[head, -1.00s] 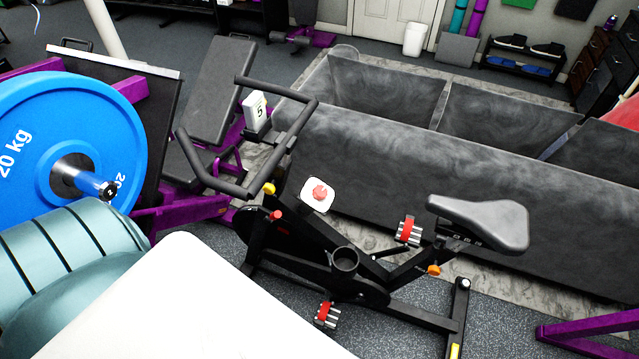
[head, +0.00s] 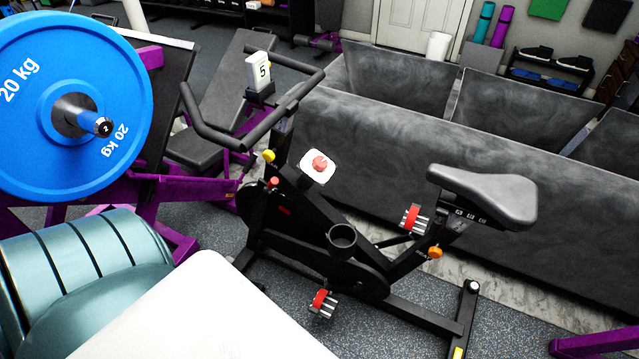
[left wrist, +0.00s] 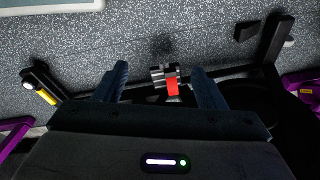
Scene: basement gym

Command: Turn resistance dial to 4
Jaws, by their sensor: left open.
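The exercise bike (head: 330,230) stands in the middle of the head view. Its resistance dial (head: 320,163) is a pinkish-red knob on a white plate on the frame. A small white display (head: 259,71) by the handlebar reads 5. My left gripper (left wrist: 160,75) is open and empty in the left wrist view, its dark fingers apart. A red and silver bike pedal (left wrist: 170,82) shows beyond and between the fingers, and the dial cannot be made out there. Neither gripper shows in the head view.
A blue 20 kg weight plate (head: 75,105) and purple rack (head: 165,190) stand left of the bike. A teal ribbed cylinder (head: 85,265) lies at lower left. A grey couch (head: 450,150) runs close behind the bike.

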